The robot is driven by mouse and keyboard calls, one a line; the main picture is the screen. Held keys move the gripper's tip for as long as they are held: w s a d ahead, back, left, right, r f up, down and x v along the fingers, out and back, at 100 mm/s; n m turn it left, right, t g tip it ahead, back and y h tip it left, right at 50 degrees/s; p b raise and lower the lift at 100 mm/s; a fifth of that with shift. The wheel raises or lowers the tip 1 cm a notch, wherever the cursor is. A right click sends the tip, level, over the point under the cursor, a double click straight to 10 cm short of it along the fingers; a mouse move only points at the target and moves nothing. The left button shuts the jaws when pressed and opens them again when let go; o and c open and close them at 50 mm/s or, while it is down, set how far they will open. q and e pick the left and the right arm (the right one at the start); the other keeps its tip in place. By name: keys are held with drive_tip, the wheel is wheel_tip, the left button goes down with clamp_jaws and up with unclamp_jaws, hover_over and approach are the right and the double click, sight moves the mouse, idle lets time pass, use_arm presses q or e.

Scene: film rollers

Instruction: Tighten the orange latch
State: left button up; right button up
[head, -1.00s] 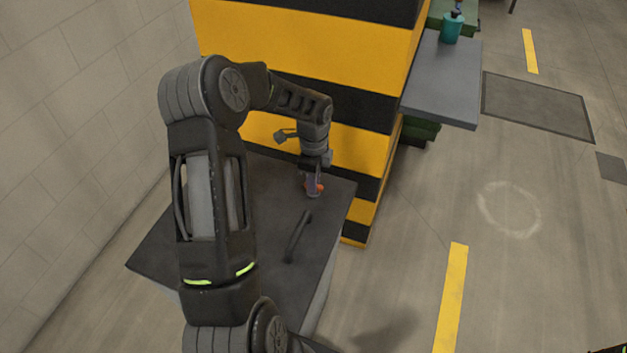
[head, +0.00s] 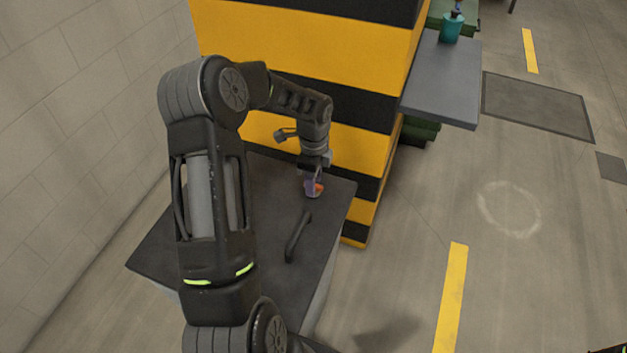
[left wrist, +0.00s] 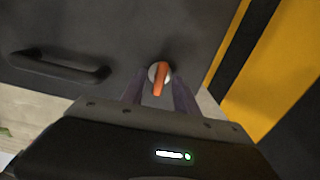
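The orange latch (left wrist: 160,80) is a short orange handle on a round pale base, set in the dark top of a cabinet (head: 265,190). In the left wrist view the handle points toward the gripper, slightly tilted. My left gripper (left wrist: 158,92) has one finger on each side of the latch, with gaps visible, so it is open around it. In the head view the left gripper (head: 313,188) is low at the cabinet's far right corner, and a bit of the orange latch (head: 319,187) shows beside its fingers. My right gripper is not seen.
A dark bar handle (head: 298,236) stands on the cabinet top near the latch; it also shows in the left wrist view (left wrist: 60,68). A yellow-and-black striped pillar (head: 330,100) rises close behind the gripper. A wall is at the left; open floor lies right.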

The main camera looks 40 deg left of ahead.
use_arm(q)
wheel_tip(320, 180, up, 8)
drive_tip(key=shift+f+b, duration=0.15)
drive_tip(key=shift+b, duration=0.3)
idle(0.4)
